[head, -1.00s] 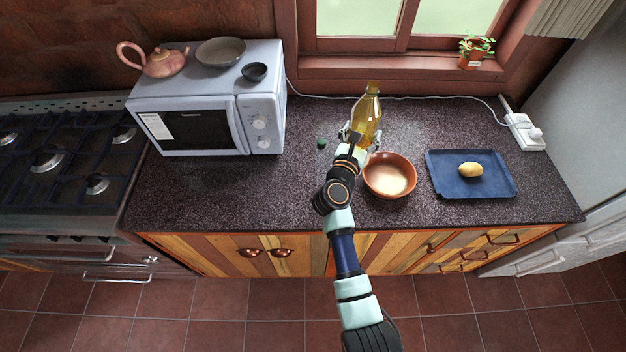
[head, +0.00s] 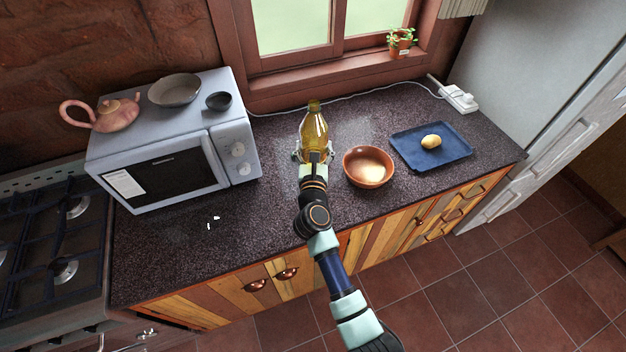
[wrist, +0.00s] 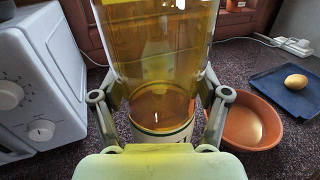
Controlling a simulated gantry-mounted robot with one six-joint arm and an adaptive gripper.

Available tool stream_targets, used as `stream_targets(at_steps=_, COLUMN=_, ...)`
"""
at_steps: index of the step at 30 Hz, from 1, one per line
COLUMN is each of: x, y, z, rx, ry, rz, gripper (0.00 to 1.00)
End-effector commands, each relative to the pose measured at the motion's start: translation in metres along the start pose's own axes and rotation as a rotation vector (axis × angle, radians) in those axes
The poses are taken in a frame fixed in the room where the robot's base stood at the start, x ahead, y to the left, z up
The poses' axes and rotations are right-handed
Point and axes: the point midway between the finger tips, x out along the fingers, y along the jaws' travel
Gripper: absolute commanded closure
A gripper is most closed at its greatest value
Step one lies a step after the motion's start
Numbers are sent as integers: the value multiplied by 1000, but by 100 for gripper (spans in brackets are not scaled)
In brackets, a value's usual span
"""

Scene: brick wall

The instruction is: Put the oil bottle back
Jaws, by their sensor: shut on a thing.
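The oil bottle (head: 313,128) is clear, with yellow oil inside, and stands upright in the head view. In the wrist view the oil bottle (wrist: 160,50) fills the upper middle, its top cut off by the frame edge. My gripper (head: 314,155) is shut around the bottle's lower part, one finger on each side; both fingers also show in the wrist view. I cannot tell whether the bottle's base touches the counter (head: 270,220).
A brown bowl (head: 369,167) stands close right of the bottle. Beyond it is a blue tray (head: 455,157) with a potato (head: 431,141). A microwave (head: 165,150) stands left, bearing a teapot (head: 113,113) and bowls. Small white bits (head: 212,222) lie on the counter's front left.

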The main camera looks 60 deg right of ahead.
Motion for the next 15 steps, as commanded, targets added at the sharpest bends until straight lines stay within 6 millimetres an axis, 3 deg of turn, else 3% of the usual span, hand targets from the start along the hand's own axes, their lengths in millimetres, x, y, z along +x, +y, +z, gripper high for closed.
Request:
stream_targets(at_steps=1, x=0, y=0, z=-24, rx=-2, ry=0, rz=1, gripper=90)
stream_targets(at_steps=4, x=0, y=0, z=-45, rx=-1, ry=-1, rz=0, gripper=90)
stream_targets(at_steps=12, x=0, y=1, z=-56, rx=1, ry=-3, rz=0, gripper=90)
stream_targets(at_steps=15, x=0, y=1, z=-74, rx=0, ry=-1, rz=0, gripper=90)
